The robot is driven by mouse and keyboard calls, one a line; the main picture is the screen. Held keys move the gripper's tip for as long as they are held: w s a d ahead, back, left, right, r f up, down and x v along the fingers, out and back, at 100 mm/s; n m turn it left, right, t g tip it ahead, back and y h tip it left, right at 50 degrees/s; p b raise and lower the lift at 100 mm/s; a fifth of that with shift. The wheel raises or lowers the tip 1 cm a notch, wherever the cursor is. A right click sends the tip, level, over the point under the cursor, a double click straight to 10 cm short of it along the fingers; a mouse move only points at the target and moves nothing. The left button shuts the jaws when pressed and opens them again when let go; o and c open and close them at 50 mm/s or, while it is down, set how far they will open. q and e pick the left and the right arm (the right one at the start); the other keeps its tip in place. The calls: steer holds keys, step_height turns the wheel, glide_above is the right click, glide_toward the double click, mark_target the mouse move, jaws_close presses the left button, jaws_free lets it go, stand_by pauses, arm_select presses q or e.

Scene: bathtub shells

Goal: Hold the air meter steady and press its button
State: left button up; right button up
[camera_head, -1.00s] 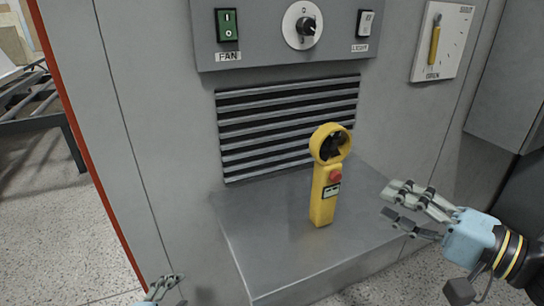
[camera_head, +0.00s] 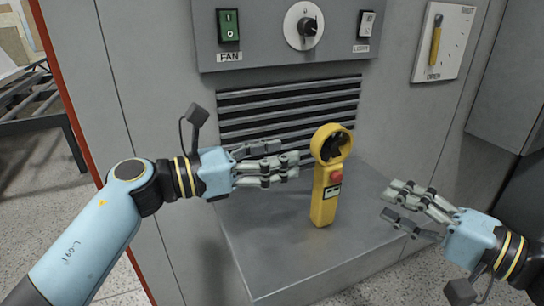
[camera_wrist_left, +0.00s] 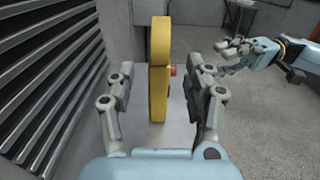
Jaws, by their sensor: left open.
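The yellow air meter (camera_head: 325,206) stands upright on the grey ledge, with a round fan opening at its top and a red button (camera_head: 336,177) on its front. My left gripper (camera_head: 290,162) is open and empty, just left of the meter at the height of its upper body. In the left wrist view the meter (camera_wrist_left: 159,70) shows edge-on ahead, between the lines of the two open fingers, and the button (camera_wrist_left: 173,70) sticks out to its right. My right gripper (camera_head: 395,203) is open and empty, to the right of the meter and apart from it.
The grey ledge (camera_head: 270,260) juts from a cabinet below a slatted vent (camera_head: 290,105). Above is a panel with a green fan switch (camera_head: 228,25), a dial (camera_head: 303,26) and a light switch (camera_head: 366,23). A yellow lever (camera_head: 436,45) is at upper right. The ledge around the meter is clear.

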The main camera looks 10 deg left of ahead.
mark_target(328, 145)
arm_select(q)
steer(key=x, duration=1)
steer(key=shift+w+d, duration=0.1)
steer(key=shift+d, duration=0.05)
jaws_close()
arm_select(e)
jaws_close()
stand_by(1.2)
